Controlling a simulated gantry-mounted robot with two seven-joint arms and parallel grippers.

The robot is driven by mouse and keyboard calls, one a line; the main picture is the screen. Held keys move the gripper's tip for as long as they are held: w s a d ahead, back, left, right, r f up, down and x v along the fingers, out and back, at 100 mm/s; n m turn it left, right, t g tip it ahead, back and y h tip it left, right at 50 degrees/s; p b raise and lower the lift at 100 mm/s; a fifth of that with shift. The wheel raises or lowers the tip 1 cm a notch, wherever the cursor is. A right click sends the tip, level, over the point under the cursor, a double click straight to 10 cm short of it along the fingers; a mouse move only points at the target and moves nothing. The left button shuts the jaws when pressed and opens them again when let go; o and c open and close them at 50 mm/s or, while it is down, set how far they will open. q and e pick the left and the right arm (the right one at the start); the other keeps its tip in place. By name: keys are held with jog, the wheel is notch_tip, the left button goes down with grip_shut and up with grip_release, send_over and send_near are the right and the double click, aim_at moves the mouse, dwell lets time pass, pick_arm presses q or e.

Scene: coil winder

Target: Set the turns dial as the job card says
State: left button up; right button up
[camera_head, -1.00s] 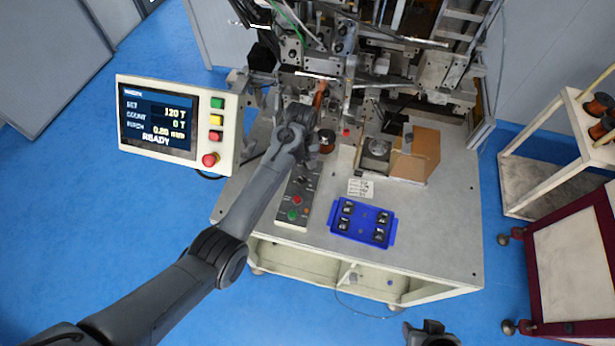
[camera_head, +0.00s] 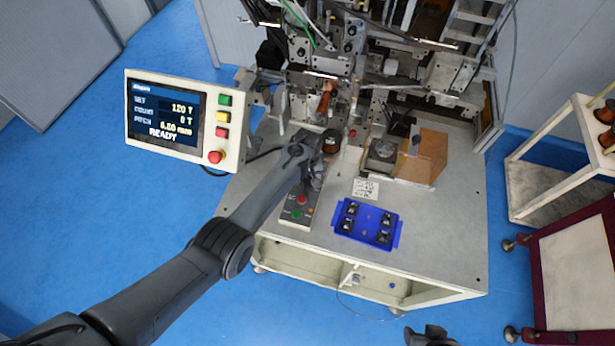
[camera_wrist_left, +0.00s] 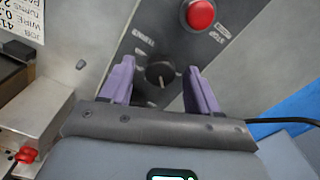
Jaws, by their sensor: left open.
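The black turns dial (camera_wrist_left: 160,74) sits on the grey control panel (camera_wrist_left: 240,45) and shows between my left fingertips in the left wrist view. My left gripper (camera_wrist_left: 158,75) is open, one purple finger on each side of the dial; contact cannot be told. In the head view my left gripper (camera_head: 316,178) covers the panel's upper end and hides the dial. The white job card (camera_head: 365,190) lies on the table right of the panel. Its rotated text is cut off in the left wrist view (camera_wrist_left: 25,18). The display (camera_head: 165,112) reads SET 120 T, COUNT 0 T, READY. My right gripper (camera_head: 432,337) is partly seen at the bottom edge.
A red button (camera_wrist_left: 201,14) is on the panel close to the dial. A blue tray (camera_head: 366,224) with several dark parts lies on the table. The winder (camera_head: 345,60) stands behind, with a copper spool (camera_head: 330,143) near my wrist.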

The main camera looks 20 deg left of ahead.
pick_arm(q)
jog(key=c, duration=1)
jog(key=shift+c, duration=0.2)
jog(key=shift+m, duration=0.4)
jog(key=shift+m+p, duration=0.35)
jog(key=shift+m, duration=3.65)
